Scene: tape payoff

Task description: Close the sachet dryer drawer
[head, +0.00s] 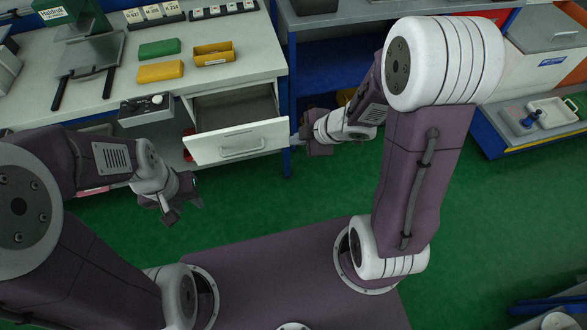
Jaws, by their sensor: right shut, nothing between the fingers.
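The dryer drawer (240,143) has a white front with a grey bar handle (242,151). It is pulled out from under the workbench, and its empty grey inside shows. My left gripper (185,209) is left of and nearer than the drawer front, apart from it. Its fingers look spread, with nothing between them. My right gripper (318,149) is just right of the drawer front, beside the bench's blue leg. It is shut and empty. Its fingertips are small and dark, and I cannot tell any exact gap to the drawer.
The pale workbench (245,45) carries a green box (159,49), a yellow block (160,71), a yellow tray (214,54) and a green press (85,40). A grey control box (146,110) hangs left of the drawer. The green floor (290,195) in front is clear.

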